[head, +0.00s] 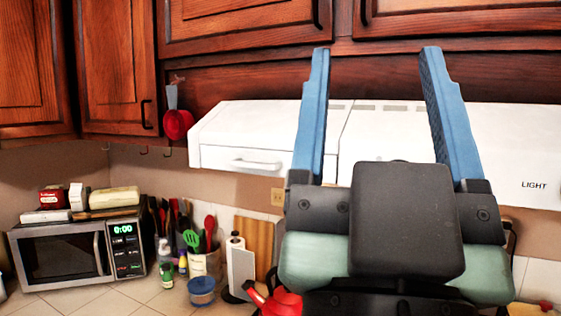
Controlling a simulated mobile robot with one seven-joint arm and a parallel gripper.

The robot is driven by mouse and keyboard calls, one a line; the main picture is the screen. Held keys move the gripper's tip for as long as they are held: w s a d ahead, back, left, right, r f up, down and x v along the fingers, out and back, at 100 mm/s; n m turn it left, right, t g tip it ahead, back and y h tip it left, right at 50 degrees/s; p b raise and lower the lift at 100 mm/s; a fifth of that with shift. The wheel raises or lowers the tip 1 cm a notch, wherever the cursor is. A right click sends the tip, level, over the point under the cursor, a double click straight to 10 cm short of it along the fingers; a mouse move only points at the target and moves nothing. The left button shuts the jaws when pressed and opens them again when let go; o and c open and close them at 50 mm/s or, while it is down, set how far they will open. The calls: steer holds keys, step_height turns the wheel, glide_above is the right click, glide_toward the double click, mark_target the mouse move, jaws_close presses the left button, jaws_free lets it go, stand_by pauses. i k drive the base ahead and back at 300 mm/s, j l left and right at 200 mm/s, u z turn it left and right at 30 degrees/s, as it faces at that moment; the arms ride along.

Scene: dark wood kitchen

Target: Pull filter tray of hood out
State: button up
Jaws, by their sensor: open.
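The white range hood (225,125) hangs below the wooden cabinets, across the middle and right of the head view. On the left part of its front is a panel with a recessed pull handle (254,163), which looks like the filter tray's front; it appears closed, level with the hood front. The word LIGHT shows at the hood's right end. My gripper (375,58) is open and empty, its two blue fingers pointing up in front of the hood, to the right of the handle. The fingers and the gripper body hide part of the hood's middle.
Dark wood cabinets (235,22) run above the hood. A red ladle (177,124) hangs left of it. Space left of my gripper before the handle is clear.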

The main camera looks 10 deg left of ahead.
mark_target(262, 161)
steer(key=u, duration=0.45)
steer(key=l+z, duration=0.2)
steer(key=z, duration=0.15)
steer(key=j+z, duration=0.2)
steer(key=z, duration=0.85)
steer(key=i+j, duration=0.1)
steer(key=j, duration=0.5)
steer(key=i+j, duration=0.15)
steer(key=j, duration=0.15)
steer(key=j+u, duration=0.05)
